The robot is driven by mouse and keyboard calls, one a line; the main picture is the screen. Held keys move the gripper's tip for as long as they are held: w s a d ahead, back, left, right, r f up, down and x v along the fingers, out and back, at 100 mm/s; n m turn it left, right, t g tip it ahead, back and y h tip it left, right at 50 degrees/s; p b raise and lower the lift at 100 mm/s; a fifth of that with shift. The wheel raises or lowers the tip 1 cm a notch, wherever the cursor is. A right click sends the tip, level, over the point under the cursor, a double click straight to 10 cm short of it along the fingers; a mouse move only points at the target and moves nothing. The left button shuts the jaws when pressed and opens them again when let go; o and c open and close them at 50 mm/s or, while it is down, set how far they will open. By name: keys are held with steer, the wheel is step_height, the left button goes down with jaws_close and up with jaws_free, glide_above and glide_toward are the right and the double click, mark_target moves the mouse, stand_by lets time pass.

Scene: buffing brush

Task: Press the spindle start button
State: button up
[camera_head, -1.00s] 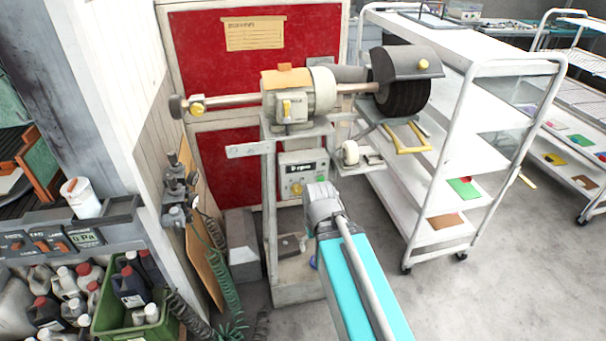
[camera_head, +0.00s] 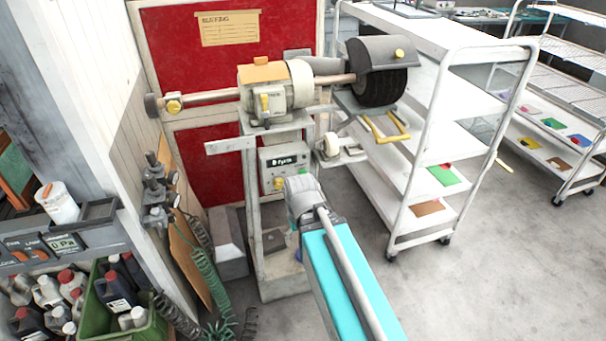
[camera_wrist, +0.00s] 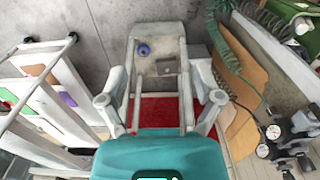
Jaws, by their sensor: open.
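My arm's wrist covers the box's lower right, so any button there is hidden; I cannot tell which control is the start button. In the wrist view my gripper (camera_wrist: 160,103) is open and empty, its fingers wide apart above the machine's stand (camera_wrist: 160,44). The head view does not show the fingertips.
A white shelf trolley (camera_head: 420,165) stands close on the right. On the left are a wall with dark valve fittings (camera_head: 155,190), a coiled green hose (camera_head: 210,285), and a green crate (camera_head: 95,315) of bottles. Grey floor (camera_head: 470,270) is clear at the lower right.

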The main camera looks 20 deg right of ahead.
jaws_close()
stand_by(1.4)
